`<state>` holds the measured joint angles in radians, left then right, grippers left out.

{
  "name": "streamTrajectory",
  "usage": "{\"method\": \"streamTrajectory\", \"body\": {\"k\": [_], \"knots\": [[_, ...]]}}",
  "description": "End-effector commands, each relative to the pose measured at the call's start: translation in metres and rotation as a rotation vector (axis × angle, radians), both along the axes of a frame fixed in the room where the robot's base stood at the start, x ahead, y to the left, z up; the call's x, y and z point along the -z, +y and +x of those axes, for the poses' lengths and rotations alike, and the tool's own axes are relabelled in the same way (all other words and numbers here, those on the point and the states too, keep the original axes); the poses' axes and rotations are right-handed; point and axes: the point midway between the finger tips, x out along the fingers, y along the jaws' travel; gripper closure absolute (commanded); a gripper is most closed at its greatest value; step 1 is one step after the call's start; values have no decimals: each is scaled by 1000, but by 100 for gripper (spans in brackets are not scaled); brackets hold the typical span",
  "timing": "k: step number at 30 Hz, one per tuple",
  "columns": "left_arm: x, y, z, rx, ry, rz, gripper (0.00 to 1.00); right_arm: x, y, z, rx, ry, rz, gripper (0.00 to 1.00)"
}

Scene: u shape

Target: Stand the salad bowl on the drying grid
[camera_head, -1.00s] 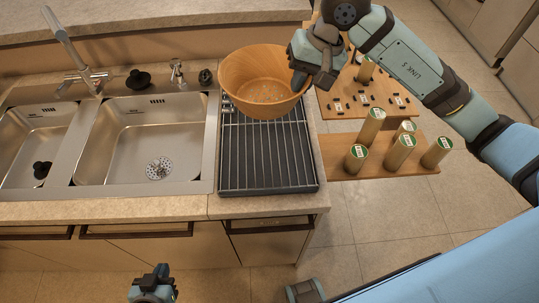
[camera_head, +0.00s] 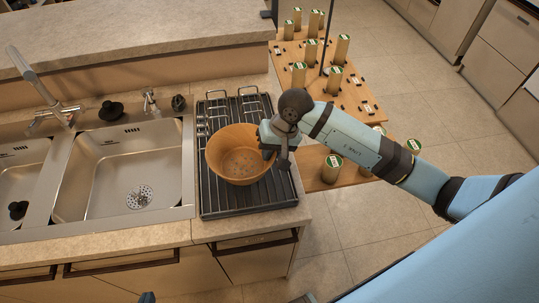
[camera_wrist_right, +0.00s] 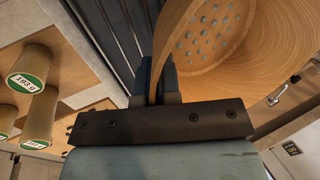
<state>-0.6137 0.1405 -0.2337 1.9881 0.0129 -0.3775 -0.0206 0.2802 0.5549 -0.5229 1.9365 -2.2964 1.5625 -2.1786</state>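The wooden salad bowl (camera_head: 226,172) is over the front middle part of the dark drying grid (camera_head: 212,207), its mouth facing up. I cannot tell whether its base touches the grid bars. My right gripper (camera_head: 270,140) is shut on the bowl's right rim. In the right wrist view, the fingers of this gripper (camera_wrist_right: 158,82) pinch the wall of the bowl (camera_wrist_right: 262,50), and the grid bars (camera_wrist_right: 115,40) show beside it. Only a small dark tip of my left gripper (camera_head: 147,297) shows at the bottom edge.
A steel sink (camera_head: 120,170) with a tap (camera_head: 35,80) lies left of the grid. Wire racks (camera_head: 250,104) stand at the grid's back. To the right, wooden boards (camera_head: 340,97) hold several green-topped cylinders (camera_head: 332,168). The counter's front strip (camera_head: 250,224) is clear.

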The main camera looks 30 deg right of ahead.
Motion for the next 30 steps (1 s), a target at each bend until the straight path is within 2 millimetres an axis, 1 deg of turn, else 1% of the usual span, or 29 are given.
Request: {"method": "streamTrajectory", "body": {"k": [3,5,11,16,18,19,20,27,30], "knots": [[-4,0,0,0,0,0,100,17,1,-1,2,3,3,100],[-5,0,0,1,-1,-1,100,22,1,0,2,2,3,100],[-6,-1,1,1,-5,-2,100,22,0,0,0,0,1,100],[-3,-1,1,1,-8,-4,100,26,0,0,0,-1,0,100],[-4,-1,1,1,-7,-4,100,25,0,0,0,1,0,82],[-4,-2,1,1,-7,-4,100,25,0,0,0,1,0,75],[-4,-2,1,1,-7,-4,100,25,0,0,0,1,0,70],[-4,-2,1,1,-6,-4,100,25,0,0,1,1,0,70],[-7,-1,0,1,-3,-3,100,21,0,0,0,2,2,70]]}}
